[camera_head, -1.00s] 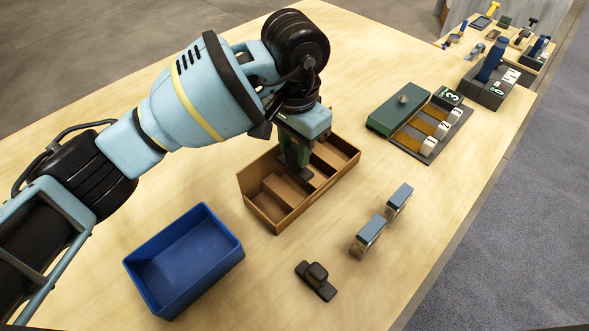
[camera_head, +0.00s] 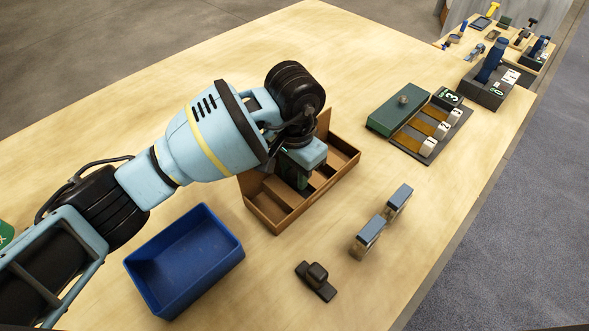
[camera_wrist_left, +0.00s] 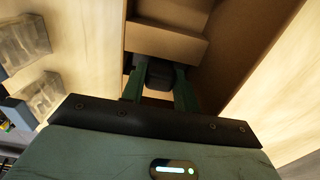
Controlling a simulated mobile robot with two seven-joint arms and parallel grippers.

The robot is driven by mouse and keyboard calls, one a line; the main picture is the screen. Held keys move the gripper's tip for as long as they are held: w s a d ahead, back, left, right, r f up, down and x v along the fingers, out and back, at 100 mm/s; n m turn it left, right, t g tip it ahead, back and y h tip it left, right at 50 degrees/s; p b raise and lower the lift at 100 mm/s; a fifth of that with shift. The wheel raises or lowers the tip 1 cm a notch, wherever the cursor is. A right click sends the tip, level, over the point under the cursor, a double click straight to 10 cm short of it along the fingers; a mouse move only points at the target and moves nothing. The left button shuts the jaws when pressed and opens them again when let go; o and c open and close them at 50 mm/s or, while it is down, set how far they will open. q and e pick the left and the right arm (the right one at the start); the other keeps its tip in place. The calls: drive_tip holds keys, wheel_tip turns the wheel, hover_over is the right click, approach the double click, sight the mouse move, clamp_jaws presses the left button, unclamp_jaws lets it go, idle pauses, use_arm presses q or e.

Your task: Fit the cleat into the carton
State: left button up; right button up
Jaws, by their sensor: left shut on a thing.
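The carton (camera_head: 322,196) is an open brown box with inner dividers, standing mid-table. My left gripper (camera_head: 296,180) reaches down into it, with its fingertips mostly hidden by the arm and walls. In the left wrist view, the green fingers (camera_wrist_left: 160,78) are shut on a dark block, seemingly the cleat (camera_wrist_left: 158,72), inside the carton (camera_wrist_left: 232,50) beside a brown divider. How deep it sits and whether it touches the floor cannot be told. A similar dark stepped piece (camera_head: 317,280) lies on the table in front. My right gripper is out of view.
An empty blue bin (camera_head: 185,262) stands left of the carton. Two blue-topped clear blocks (camera_head: 369,236) (camera_head: 398,201) stand to its right. A green box (camera_head: 398,112) and a numbered tray (camera_head: 432,140) are farther back. Bare tabletop lies behind the carton.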

sight(295, 173)
use_arm(q)
drive_tip(key=shift+f, duration=0.15)
drive_tip(key=o, duration=1)
drive_tip(key=shift+c, duration=0.2)
wheel_tip(295, 173, up, 12)
drive_tip(key=shift+r, duration=0.2)
